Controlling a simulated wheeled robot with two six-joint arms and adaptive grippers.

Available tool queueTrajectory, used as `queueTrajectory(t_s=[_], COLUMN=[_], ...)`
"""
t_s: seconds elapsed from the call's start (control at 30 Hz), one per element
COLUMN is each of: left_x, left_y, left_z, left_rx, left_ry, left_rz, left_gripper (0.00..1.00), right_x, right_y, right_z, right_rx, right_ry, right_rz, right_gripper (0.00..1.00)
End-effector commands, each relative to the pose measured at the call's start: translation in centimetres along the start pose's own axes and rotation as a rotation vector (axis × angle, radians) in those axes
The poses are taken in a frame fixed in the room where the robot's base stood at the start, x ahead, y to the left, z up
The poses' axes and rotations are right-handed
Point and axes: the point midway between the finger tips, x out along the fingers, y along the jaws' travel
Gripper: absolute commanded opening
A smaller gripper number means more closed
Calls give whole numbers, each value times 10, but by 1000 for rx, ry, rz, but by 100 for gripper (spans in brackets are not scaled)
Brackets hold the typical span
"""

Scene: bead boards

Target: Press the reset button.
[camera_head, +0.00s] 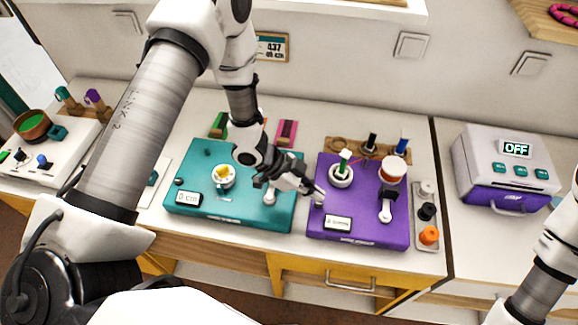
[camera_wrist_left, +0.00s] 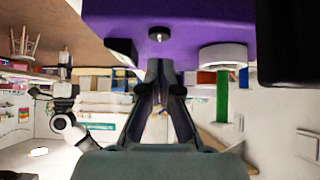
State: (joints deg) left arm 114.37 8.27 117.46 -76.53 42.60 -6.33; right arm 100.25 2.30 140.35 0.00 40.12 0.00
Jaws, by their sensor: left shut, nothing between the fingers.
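My left gripper (camera_head: 319,192) is shut and empty. It points down to the right at the left edge of the purple board (camera_head: 362,226). In the left wrist view, its closed fingers (camera_wrist_left: 158,64) are just short of a small dark round knob (camera_wrist_left: 158,34) on the purple surface (camera_wrist_left: 200,22). That knob may be the reset button; I see no readable reset label. I cannot tell whether the fingertips touch the board. A white display (camera_head: 338,223) sits on the board's front left. Part of my right arm shows at the right edge, its gripper outside the view.
A teal board (camera_head: 245,212) lies left of the purple one. A box reading OFF (camera_head: 500,165) stands right.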

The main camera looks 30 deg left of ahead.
Motion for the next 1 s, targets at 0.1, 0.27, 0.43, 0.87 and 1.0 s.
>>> queueTrajectory(t_s=[0.1, 0.27, 0.43, 0.87, 1.0], left_x=[-30, -71, -98, -104, -104], left_y=[-3, -4, -3, -3, -3], left_z=[-4, -6, -7, -6, -6], left_rx=[-2, -1, 0, 2, 2], left_ry=[8, 10, 7, 5, 6], left_rz=[-9, -10, -7, -6, -6], left_gripper=[0, 0, 0, 0, 0], right_x=[4, 2, -4, -4, -4], right_y=[0, 0, 0, 0, 0], right_z=[0, 0, 0, 0, 0], right_rx=[0, 0, 0, 0, 0], right_ry=[0, -1, 0, 0, 0], right_rz=[0, 0, 0, 0, 0], right_gripper=[40, 40, 40, 40, 40])
